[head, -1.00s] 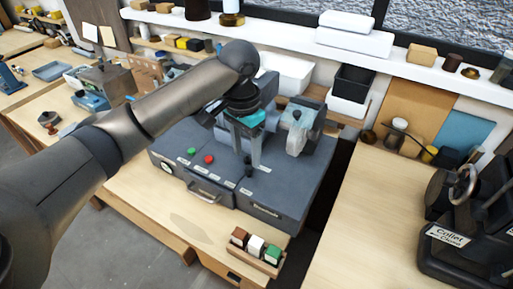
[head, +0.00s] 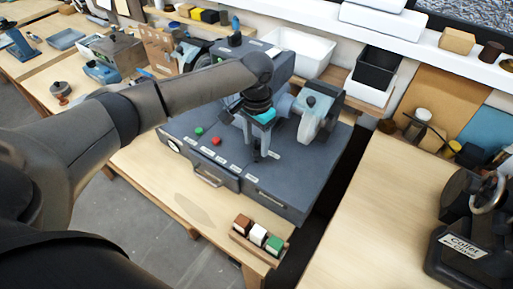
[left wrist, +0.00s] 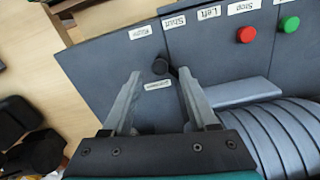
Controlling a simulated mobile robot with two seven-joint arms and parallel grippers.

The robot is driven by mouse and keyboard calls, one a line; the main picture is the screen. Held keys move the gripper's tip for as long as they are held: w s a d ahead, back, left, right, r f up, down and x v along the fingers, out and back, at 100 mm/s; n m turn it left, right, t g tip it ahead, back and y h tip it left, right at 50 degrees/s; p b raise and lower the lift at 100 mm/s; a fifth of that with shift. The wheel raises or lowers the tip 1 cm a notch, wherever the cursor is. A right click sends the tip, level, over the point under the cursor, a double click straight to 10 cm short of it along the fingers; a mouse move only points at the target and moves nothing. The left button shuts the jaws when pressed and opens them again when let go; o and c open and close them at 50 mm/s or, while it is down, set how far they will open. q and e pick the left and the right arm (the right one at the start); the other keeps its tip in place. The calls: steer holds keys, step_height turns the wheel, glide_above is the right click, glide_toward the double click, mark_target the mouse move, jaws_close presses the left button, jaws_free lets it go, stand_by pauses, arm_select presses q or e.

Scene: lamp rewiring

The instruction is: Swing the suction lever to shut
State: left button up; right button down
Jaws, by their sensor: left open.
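The suction lever shows as a small black knob (left wrist: 160,67) in the left wrist view, above a white label on the grey machine top. In the head view the lever (head: 257,155) is a small dark upright, partly hidden by the fingers. My left gripper (left wrist: 158,76) is open and points down at the machine top. Its two grey fingers stand on either side of the knob, with a gap on both sides. The right finger looks nearer to the lever's dark stem. In the head view my left gripper (head: 258,140) hangs over the machine's front half. My right gripper is not in view.
The grey machine (head: 285,185) has a red button (head: 216,141) and a green button (head: 198,131) left of the lever. A grey motor-like unit (head: 318,112) stands just right of my gripper. A rack of coloured blocks (head: 258,237) sits at the bench's front edge.

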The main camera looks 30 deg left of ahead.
mark_target(256, 152)
arm_select(q)
steer(key=shift+f, duration=1.6)
jaws_close()
